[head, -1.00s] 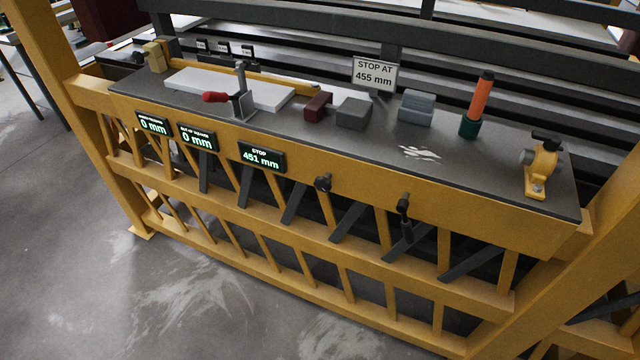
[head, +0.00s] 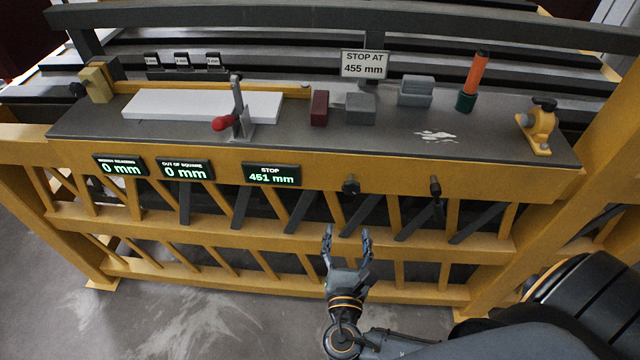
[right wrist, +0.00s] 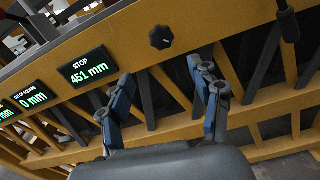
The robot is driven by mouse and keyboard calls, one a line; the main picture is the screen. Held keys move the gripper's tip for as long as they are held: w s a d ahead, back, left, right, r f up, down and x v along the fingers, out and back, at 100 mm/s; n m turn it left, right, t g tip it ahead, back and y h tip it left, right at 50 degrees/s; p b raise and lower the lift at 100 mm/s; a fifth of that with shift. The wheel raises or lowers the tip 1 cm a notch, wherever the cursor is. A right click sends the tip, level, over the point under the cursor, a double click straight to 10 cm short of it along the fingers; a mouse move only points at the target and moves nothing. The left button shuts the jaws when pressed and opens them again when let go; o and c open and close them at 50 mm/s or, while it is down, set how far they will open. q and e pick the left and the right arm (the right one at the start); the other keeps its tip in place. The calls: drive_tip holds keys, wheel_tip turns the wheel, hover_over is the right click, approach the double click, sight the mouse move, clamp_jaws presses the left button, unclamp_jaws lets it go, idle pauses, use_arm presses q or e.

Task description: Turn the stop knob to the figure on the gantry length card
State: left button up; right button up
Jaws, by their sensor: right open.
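The length card (head: 364,64) stands at the back of the bench and reads STOP AT 455 mm. The stop display (head: 271,174) on the yellow front rail reads 451 mm; it also shows in the right wrist view (right wrist: 87,67). The dark stop knob (head: 350,185) sits on the rail right of that display. In the right wrist view the knob (right wrist: 161,37) has a small light mark and lies beyond the fingertips. My right gripper (head: 347,231) is open and empty, below and in front of the knob, apart from it. My left gripper is not in view.
A second dark handle (head: 435,187) projects from the rail right of the knob. On the bench are a white board (head: 200,105), a red-handled clamp (head: 237,115), blocks, an orange-and-green tool (head: 472,82) and a yellow fixture (head: 537,128). Space before the rail is free.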

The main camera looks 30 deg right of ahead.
sight(351, 192)
drive_tip(key=p+x, duration=0.1)
drive_tip(key=x, duration=0.3)
drive_tip(key=p+x, duration=0.1)
drive_tip(key=x, duration=0.3)
drive_tip(key=p+x, duration=0.1)
drive_tip(key=x, duration=0.3)
drive_tip(key=shift+d+r, duration=0.35)
drive_tip(key=shift+d, duration=0.05)
drive_tip(key=shift+w+d+f, duration=0.1)
drive_tip(key=shift+w+d, duration=0.3)
drive_tip(key=shift+w, duration=0.15)
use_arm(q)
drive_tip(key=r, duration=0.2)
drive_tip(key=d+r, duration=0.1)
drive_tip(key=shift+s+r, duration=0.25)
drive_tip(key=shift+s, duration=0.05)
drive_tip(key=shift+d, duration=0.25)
use_arm(e)
drive_tip(key=c, duration=1.2)
